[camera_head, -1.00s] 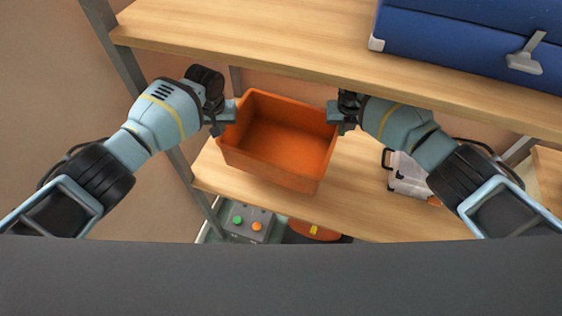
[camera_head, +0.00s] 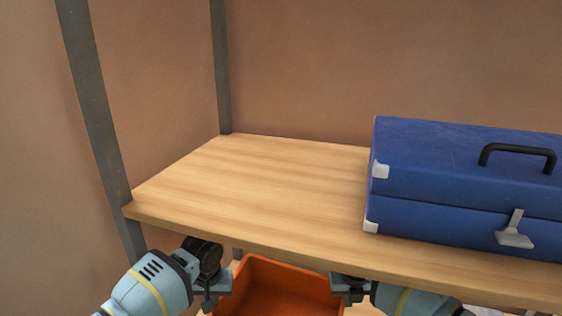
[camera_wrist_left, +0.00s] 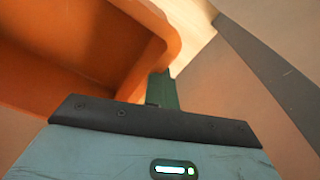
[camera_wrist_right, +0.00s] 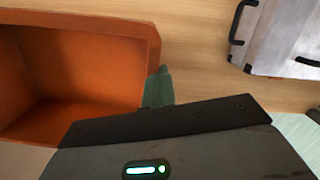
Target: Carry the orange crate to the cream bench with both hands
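The orange crate (camera_head: 282,288) is low in the head view, below the front edge of the upper shelf, its lower part cut off by the frame. My left gripper (camera_head: 220,284) is at its left side and my right gripper (camera_head: 346,286) at its right side. In the left wrist view a green finger (camera_wrist_left: 163,90) is against the crate's wall (camera_wrist_left: 158,55). In the right wrist view a finger (camera_wrist_right: 157,88) is at the crate's rim (camera_wrist_right: 153,48). Only one finger shows clearly on each side, so the grip is unclear. The cream bench is not in view.
The upper wooden shelf (camera_head: 240,190) hangs over the crate, with a blue case (camera_head: 460,180) on its right. Grey posts (camera_head: 95,120) stand at the left. A silver case (camera_wrist_right: 285,40) is right of the crate. The upper shelf's left part is bare.

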